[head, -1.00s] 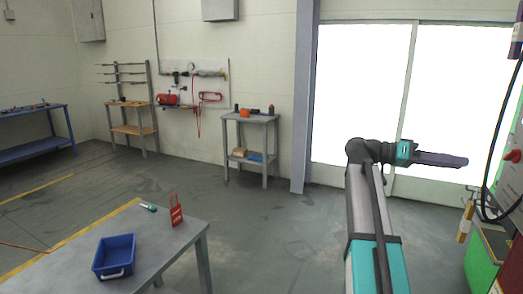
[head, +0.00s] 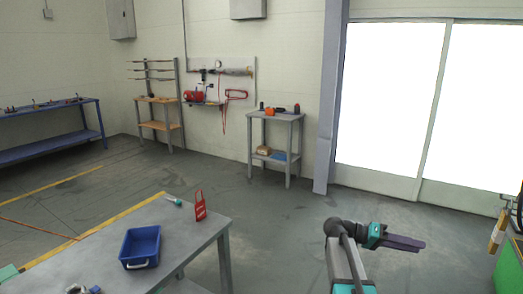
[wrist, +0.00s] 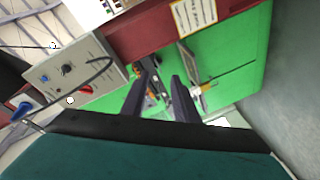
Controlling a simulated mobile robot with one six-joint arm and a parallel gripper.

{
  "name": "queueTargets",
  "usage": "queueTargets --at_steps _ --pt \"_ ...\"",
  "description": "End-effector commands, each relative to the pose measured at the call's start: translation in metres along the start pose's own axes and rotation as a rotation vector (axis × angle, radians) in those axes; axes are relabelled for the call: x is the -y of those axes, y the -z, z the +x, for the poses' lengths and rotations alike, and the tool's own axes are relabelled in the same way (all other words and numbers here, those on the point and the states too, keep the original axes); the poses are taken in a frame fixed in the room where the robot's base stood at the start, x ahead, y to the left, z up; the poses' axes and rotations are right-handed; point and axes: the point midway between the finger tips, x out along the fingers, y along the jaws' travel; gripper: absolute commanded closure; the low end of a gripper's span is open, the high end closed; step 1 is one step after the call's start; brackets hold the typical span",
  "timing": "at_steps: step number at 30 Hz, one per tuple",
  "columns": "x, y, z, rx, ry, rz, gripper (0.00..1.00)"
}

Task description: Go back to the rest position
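My gripper (head: 422,246) is at the lower right of the head view, at the end of my teal and grey arm, pointing right over open floor. In the wrist view, its two dark fingers (wrist: 163,77) stand apart with a gap between them. I see nothing held between them; small parts in the gap look like background. In the head view the fingers overlap, so the gap does not show there.
A grey table (head: 196,238) with a blue bin (head: 140,247), a red tag holder (head: 200,206) and a teal-handled tool stands left. A green cabinet (head: 510,268) is at the right edge. The wrist view shows a grey control box (wrist: 72,70). Floor between is clear.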

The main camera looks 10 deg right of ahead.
Motion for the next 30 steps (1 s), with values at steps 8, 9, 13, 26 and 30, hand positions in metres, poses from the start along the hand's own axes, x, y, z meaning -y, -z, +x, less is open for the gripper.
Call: queueTargets --at_steps 8,9,13,26,30 --pt "0.076 -0.076 -0.017 0.013 0.110 -0.170 0.73" --pt "0.086 -0.088 -0.020 0.017 0.127 -0.196 0.73" --pt "0.117 -0.128 -0.027 0.032 0.181 -0.279 0.73" --pt "0.196 -0.279 -0.048 0.105 0.375 -0.569 0.73" --pt "0.213 -0.333 -0.055 0.139 0.443 -0.664 0.73"
